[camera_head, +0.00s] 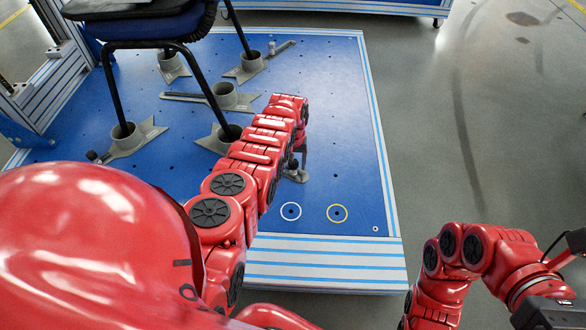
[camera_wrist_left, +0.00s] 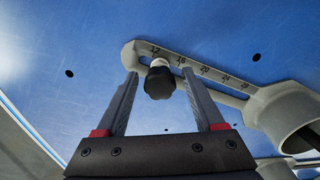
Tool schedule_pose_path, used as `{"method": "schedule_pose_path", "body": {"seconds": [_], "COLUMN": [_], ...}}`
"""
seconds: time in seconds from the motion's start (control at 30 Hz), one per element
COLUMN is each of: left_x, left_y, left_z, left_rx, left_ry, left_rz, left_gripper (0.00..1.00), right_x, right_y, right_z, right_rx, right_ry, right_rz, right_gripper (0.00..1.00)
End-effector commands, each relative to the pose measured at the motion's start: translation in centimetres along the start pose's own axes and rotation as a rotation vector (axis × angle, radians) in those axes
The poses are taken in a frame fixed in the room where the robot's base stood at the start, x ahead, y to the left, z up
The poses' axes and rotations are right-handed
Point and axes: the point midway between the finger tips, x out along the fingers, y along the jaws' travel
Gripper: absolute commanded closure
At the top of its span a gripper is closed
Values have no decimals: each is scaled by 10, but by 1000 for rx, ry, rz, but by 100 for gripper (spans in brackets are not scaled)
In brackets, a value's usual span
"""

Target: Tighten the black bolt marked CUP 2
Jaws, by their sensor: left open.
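A black bolt (camera_wrist_left: 159,82) with a knobbed head stands on a pale collar in the slotted arm of a grey cup bracket (camera_wrist_left: 215,75). The arm carries a number scale. My left gripper (camera_wrist_left: 162,92) is open, with one finger on each side of the bolt head and visible gaps. In the head view my left gripper (camera_head: 303,155) points down near the platform, mostly hidden behind my own red arm. A bit of the grey bracket (camera_head: 296,175) shows below it. I cannot read any CUP 2 mark. My right arm shows at bottom right; its fingers are out of frame.
A dark chair (camera_head: 160,25) stands with its legs in grey cups (camera_head: 125,137) on the blue platform (camera_head: 340,110). Open floor (camera_head: 480,120) lies to the right.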

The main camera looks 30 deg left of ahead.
Motion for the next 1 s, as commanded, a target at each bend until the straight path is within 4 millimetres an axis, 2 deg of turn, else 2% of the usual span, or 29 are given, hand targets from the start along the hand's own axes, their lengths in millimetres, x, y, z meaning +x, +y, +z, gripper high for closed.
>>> {"method": "schedule_pose_path", "body": {"seconds": [0.3,0.53,0.87,1.0], "left_x": [0,0,0,0], "left_y": [0,1,0,1], "left_z": [0,0,0,-1], "left_rx": [-21,-310,-379,-570], "left_ry": [0,0,0,2], "left_rz": [0,0,0,1], "left_gripper": [30,30,30,30], "right_x": [0,-1,-1,-3], "right_y": [0,0,0,1], "right_z": [0,-1,-2,-5], "right_rx": [0,0,0,0], "right_ry": [0,-2,-2,-2], "right_rz": [1,0,0,0], "right_gripper": [28,28,28,28]}}
